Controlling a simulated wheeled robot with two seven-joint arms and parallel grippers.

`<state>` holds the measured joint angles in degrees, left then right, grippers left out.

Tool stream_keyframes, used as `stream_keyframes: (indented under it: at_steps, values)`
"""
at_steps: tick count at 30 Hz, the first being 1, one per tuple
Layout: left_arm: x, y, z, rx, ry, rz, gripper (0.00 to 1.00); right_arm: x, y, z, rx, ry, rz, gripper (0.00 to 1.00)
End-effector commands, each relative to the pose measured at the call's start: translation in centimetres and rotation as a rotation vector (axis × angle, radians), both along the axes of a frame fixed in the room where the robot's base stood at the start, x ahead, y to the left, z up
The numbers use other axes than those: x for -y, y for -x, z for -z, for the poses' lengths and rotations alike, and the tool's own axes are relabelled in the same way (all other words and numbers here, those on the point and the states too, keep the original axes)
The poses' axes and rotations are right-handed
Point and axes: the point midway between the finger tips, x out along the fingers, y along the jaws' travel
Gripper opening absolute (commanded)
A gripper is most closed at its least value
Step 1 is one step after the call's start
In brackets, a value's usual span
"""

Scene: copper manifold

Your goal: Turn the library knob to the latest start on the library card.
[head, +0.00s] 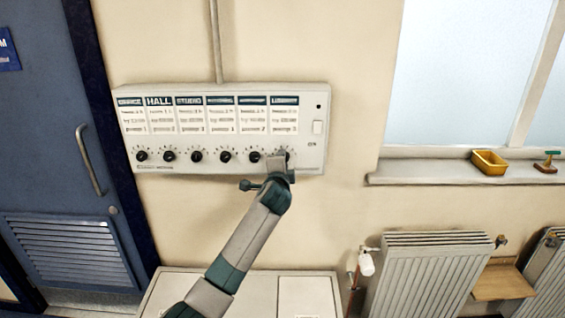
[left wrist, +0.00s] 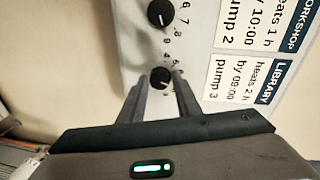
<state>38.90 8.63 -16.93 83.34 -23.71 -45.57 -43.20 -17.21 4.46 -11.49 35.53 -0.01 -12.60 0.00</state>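The library knob (left wrist: 161,76) is a small black dial with a white pointer line, low on the panel's right end in the head view. The library card (left wrist: 253,81) reads "heats 2 h, by 09:00, pump 3" and also shows in the head view (head: 284,120). My left gripper (left wrist: 160,76) is at the library knob, one fingertip on each side of it. The fingers are apart; I see no clear contact with the knob. In the head view my left gripper (head: 278,160) covers most of the knob. My right gripper is not in view.
The white control panel (head: 228,170) holds a row of several cards and knobs. The workshop knob (left wrist: 161,14) is next to the library knob. A switch (head: 317,127) is at the panel's right. A white cabinet (head: 250,300) stands below, with a radiator (head: 430,275) to the right.

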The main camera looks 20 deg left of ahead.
Motion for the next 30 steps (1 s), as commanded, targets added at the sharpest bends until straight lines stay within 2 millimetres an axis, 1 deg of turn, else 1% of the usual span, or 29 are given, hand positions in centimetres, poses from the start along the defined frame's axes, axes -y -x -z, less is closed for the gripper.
stream_keyframes:
  at_steps: [2, 11, 17, 23, 30]
  values:
    - [0.0, 0.0, 0.0, 0.000, 0.001, 0.000, 0.45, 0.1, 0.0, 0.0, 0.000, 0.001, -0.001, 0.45]
    - [0.0, 0.0, 0.0, 0.000, 0.001, 0.000, 0.45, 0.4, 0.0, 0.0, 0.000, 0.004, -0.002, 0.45]
    - [0.1, 0.6, 0.0, 0.001, 0.001, 0.000, 0.45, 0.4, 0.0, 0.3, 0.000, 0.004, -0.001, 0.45]
    - [0.5, 2.3, -0.1, 0.001, 0.001, 0.000, 0.45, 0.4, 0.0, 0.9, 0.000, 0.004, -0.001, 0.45]
    - [1.2, 5.6, -0.5, 0.003, 0.002, 0.001, 0.45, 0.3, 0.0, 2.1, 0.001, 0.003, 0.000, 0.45]
